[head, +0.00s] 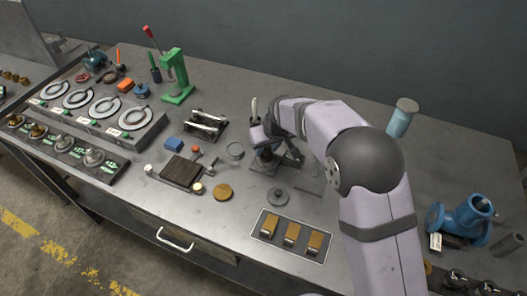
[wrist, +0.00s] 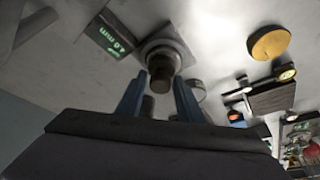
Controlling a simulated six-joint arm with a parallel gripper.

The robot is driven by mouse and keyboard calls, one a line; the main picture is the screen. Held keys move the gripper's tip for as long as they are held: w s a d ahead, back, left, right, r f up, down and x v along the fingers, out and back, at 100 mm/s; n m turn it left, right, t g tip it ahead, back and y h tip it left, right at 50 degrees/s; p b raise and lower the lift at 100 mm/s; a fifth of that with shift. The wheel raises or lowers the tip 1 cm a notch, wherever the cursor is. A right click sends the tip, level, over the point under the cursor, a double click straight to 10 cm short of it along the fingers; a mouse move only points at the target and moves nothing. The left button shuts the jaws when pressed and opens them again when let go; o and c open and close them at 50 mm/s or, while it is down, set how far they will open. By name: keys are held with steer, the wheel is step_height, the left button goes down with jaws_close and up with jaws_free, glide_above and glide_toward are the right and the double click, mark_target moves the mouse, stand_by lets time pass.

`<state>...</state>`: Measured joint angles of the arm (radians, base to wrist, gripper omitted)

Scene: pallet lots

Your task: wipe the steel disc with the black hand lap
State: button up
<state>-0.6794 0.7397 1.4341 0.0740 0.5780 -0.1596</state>
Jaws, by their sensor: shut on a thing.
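My gripper (head: 267,158) is low over a square grey plate (wrist: 184,49) on the bench, near the middle. In the wrist view its two blue fingers (wrist: 158,97) are shut on a dark upright knob, which I take to be the black hand lap (wrist: 160,67). The lap is over the plate; I cannot tell if its face touches what is under it. A grey disc with a small raised centre (head: 278,197) lies apart, in front of the gripper. I cannot tell whether this is the steel disc or whether that lies hidden under the lap.
A brass disc (head: 222,192), a dark ribbed block (head: 181,173) and a round glass-like piece (head: 235,151) lie left of the gripper. A tray with brass blocks (head: 270,248) lies in front. A blue fixture (head: 462,218) stands at right. A green press (head: 177,77) stands back left.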

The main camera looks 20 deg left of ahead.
steer(key=w, duration=0.3)
steer(key=shift+w+r+p, duration=0.1)
steer(key=shift+w+p, duration=0.05)
steer(key=shift+p, duration=0.2)
steer(key=shift+s+f+b, duration=0.2)
steer(key=shift+s+b, duration=0.1)
steer(key=shift+b, duration=0.05)
steer(key=shift+s+a+b, duration=0.1)
steer(key=shift+s+b, duration=1.2)
steer(key=shift+s, duration=2.1)
steer(key=shift+w+a+r+p, duration=0.1)
steer(key=shift+w+r+p, duration=0.2)
steer(key=shift+w, duration=0.1)
steer(key=shift+w+p, duration=1.5)
steer(key=shift+w, duration=1.75)
steer(key=s, duration=0.1)
steer(key=s+b, duration=0.1)
steer(key=shift+s+f, duration=0.2)
steer(key=shift+s, duration=0.1)
steer(key=shift+s+b, duration=0.45)
steer(key=shift+s, duration=1.8)
step_height(320, 180, up, 8)
steer(key=p, duration=0.5)
steer(key=shift+r+p, duration=0.15)
steer(key=shift+p, duration=0.25)
